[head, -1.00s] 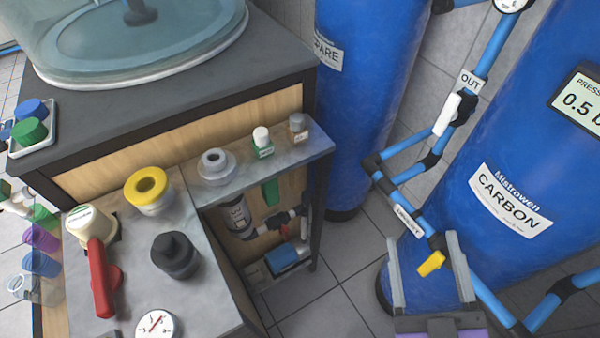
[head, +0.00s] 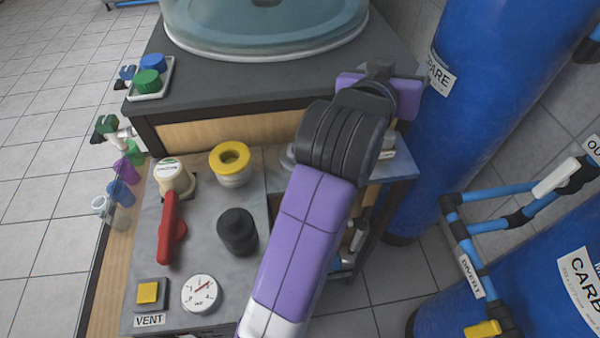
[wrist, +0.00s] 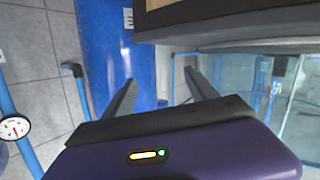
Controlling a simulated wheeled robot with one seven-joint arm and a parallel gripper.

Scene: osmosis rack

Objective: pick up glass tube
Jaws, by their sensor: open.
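I cannot single out a glass tube for certain. Several see-through tube-like vessels stand in a row at the left edge of the bench in the head view: a clear one (head: 103,206), a blue one (head: 121,192), a purple one (head: 126,170) and a green one (head: 134,152). My gripper shows in the wrist view (wrist: 160,80), its two dark fingers spread apart with nothing between them. In the head view my purple arm reaches over the bench's right side, well away from those vessels, and my fingertips are hidden there.
The grey bench (head: 205,190) carries a red-handled valve (head: 172,230), a yellow-topped jar (head: 231,162), a black fitting (head: 237,231), a gauge (head: 201,295) and a yellow button (head: 149,292). A large clear tank (head: 265,25) stands behind. Blue cylinders and pipes fill the right.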

